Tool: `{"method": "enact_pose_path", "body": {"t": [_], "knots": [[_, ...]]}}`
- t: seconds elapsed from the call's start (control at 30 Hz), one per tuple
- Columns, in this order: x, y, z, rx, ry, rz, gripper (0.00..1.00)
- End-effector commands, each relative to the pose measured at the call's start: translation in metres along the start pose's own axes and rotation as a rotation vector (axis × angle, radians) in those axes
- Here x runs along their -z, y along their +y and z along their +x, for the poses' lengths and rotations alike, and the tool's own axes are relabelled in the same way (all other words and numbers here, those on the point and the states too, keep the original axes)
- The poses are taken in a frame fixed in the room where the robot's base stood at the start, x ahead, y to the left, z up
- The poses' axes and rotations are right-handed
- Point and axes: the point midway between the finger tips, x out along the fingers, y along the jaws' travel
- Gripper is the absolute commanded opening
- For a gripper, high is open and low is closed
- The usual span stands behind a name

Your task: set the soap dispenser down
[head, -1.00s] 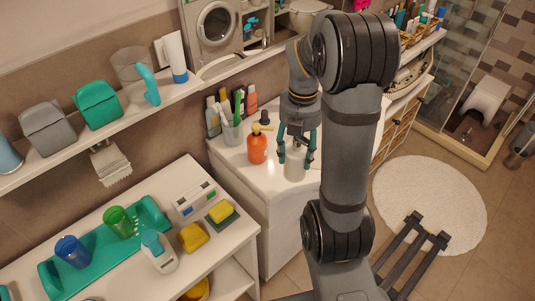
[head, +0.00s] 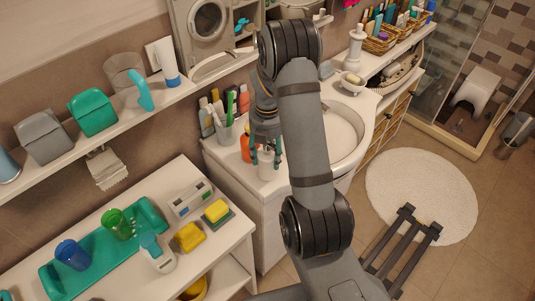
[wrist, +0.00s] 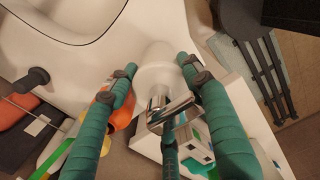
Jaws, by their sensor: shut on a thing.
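The soap dispenser, a white bottle (head: 267,169) with a chrome pump, is upright in my gripper (head: 265,158) over the front of the white washbasin counter (head: 225,160). Its white body (wrist: 155,75) and chrome pump head also show in the wrist view. The teal fingers of my gripper (wrist: 155,78) are shut on it from both sides. I cannot tell if its base touches the counter. An orange bottle (head: 246,146) stands close behind and left of it, partly hidden by my gripper.
A cup (head: 227,133) with toothbrushes and several bottles stand at the counter's back left. The basin (head: 345,135) lies to the right. A lower white table at left holds a teal tray (head: 92,262), cups and yellow sponges (head: 190,237).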

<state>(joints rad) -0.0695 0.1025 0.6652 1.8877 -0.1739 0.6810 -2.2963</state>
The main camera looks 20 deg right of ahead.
Motion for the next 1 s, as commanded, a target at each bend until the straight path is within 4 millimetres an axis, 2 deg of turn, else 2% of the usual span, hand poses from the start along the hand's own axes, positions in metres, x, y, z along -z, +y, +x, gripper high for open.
{"method": "enact_pose_path", "body": {"t": [0.33,0.37,0.4,0.67,1.0], "knots": [[-0.0006,-0.0002,0.0040,-0.001,-0.001,0.001,0.00],[-0.0005,-0.0004,0.0035,0.000,0.000,0.001,0.50],[-0.0004,-0.0004,0.0030,0.000,0.000,0.001,0.53],[-0.0003,-0.0004,0.0028,0.000,0.000,0.000,0.68],[-0.0002,-0.0002,-0.0023,0.000,0.000,0.000,0.68]]}}
